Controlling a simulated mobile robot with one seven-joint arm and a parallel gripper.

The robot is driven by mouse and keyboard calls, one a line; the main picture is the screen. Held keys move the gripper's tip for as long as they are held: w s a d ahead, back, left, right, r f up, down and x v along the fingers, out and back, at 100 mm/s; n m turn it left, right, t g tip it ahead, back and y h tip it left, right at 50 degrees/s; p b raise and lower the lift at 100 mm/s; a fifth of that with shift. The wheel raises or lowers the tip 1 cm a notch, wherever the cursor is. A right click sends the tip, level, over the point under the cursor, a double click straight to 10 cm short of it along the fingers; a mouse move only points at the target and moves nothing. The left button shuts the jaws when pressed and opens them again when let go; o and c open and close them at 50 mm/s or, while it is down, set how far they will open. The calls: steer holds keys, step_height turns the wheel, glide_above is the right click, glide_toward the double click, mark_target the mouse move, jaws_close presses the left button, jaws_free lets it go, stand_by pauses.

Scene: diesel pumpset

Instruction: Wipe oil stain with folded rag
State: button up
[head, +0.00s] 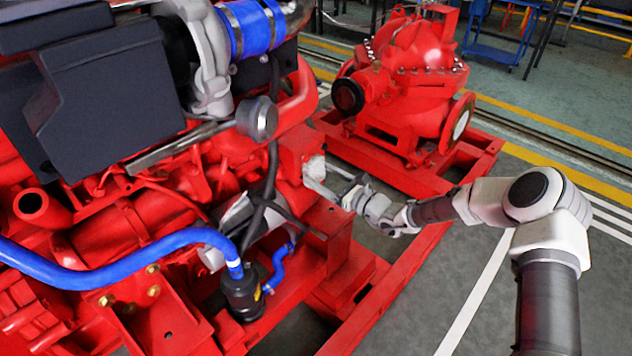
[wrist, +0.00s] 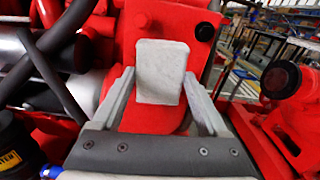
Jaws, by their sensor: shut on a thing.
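The folded rag (wrist: 161,72) is a pale grey-white pad held upright between the two fingers of my gripper (wrist: 159,80) in the wrist view. My gripper is shut on it. In the head view the rag (head: 314,168) shows as a small white patch at the tip of my gripper (head: 326,182), against or just in front of a red block (head: 298,145) on the engine's side. I cannot tell whether it touches the block. No oil stain can be made out; the rag hides part of the red surface.
Black hoses (wrist: 62,40) run close to the left of my gripper. A blue hose (head: 130,248) and black canister (head: 243,292) lie lower left. The red pump (head: 415,85) stands at the back right. Grey floor (head: 440,270) is free around my arm.

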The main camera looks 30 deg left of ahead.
steer(key=w+d+b, duration=0.1)
steer(key=w+b, duration=0.1)
steer(key=w, duration=0.3)
steer(key=shift+s+a+p, duration=0.25)
steer(key=shift+s+p, duration=0.1)
steer(key=shift+s, duration=0.4)
steer(key=shift+s+a+p, duration=0.2)
steer(key=shift+s+p, duration=0.2)
steer(key=shift+s, duration=0.35)
steer(key=shift+s+a+p, duration=0.25)
steer(key=shift+s+p, duration=0.1)
steer(key=shift+s, duration=0.4)
steer(key=shift+s+a+r+p, duration=0.15)
steer(key=shift+s+p, duration=0.15)
steer(key=shift+s, duration=0.15)
steer(key=shift+s+a+r+p, duration=0.1)
steer(key=shift+s+p, duration=0.2)
steer(key=shift+s, duration=0.15)
steer(key=shift+s+a+f+p, duration=0.15)
steer(key=shift+s+p, duration=0.15)
steer(key=shift+s, duration=0.3)
steer(key=shift+s+a+p, duration=0.15)
steer(key=shift+s+p, duration=0.1)
steer(key=shift+s, duration=0.35)
steer(key=p+v, duration=0.2)
steer(key=v, duration=0.4)
steer(key=shift+d+p, duration=0.15)
steer(key=shift+p, duration=0.2)
steer(key=shift+w+d, duration=0.1)
steer(key=shift+w, duration=0.05)
